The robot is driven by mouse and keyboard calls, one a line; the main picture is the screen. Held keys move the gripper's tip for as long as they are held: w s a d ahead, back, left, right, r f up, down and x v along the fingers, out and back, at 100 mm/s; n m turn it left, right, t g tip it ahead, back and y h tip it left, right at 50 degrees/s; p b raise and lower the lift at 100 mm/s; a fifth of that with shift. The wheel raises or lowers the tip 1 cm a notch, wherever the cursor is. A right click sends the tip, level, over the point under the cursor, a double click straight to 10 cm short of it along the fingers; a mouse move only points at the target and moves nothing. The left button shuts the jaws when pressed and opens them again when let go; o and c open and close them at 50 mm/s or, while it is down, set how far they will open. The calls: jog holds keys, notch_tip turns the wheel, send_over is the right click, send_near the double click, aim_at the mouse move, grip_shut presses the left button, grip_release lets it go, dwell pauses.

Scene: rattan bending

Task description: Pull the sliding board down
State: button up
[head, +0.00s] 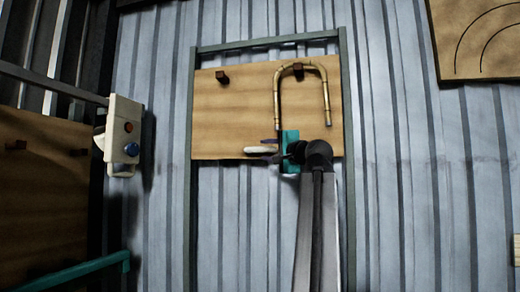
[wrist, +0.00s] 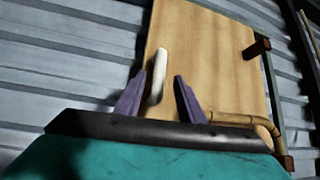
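The sliding board (head: 240,110) is a light wooden panel in the upper part of a tall grey-green frame (head: 347,100). In the wrist view the board (wrist: 210,60) is tilted. A white handle (head: 256,150) is at the board's lower edge. My gripper (head: 268,149) reaches it from the right. In the wrist view the white handle (wrist: 158,75) lies between the two purple fingers of my gripper (wrist: 157,88). The left finger is close to it, and a gap shows on the right side. Whether a finger touches it cannot be told.
A bent rattan cane (head: 276,95) hangs in an upside-down U over a dark peg (head: 298,68); another peg (head: 222,77) is bare. A control box (head: 124,130) with a blue button is on the left. The frame below the board shows bare corrugated wall (head: 245,230).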

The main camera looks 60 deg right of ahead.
aim_at(260, 150)
jog(key=shift+p+x, duration=0.9)
jog(key=shift+x, duration=2.4)
jog(key=shift+c, duration=0.5)
